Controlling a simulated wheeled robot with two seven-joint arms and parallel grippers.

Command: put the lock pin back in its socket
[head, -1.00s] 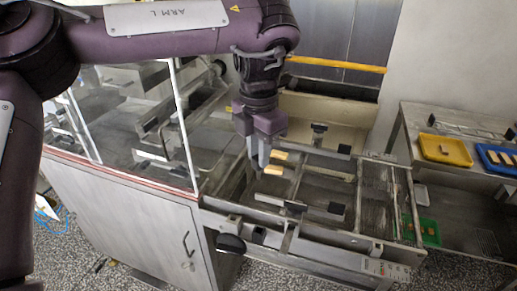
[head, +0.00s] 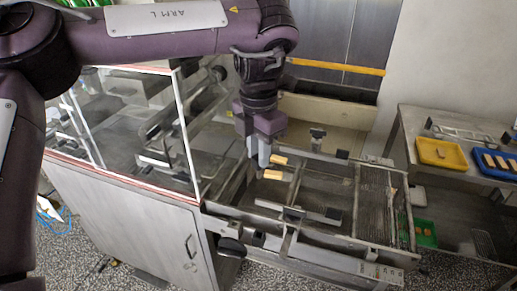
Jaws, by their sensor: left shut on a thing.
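My left gripper (head: 261,158) hangs from above, pointing down, over the left end of the open enrober frame (head: 333,238). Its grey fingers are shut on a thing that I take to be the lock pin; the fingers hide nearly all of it. Two cream-coloured blocks (head: 279,160) (head: 272,175) show just right of the fingertips. I cannot make out the pin's socket. My right gripper is not in view.
A clear-sided housing on a grey cabinet (head: 130,215) stands close on the left. A mesh section (head: 375,205) lies at the frame's right. A side table on the right holds a yellow tray (head: 425,160) and a blue tray (head: 485,170). A green bin (head: 428,238) is below.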

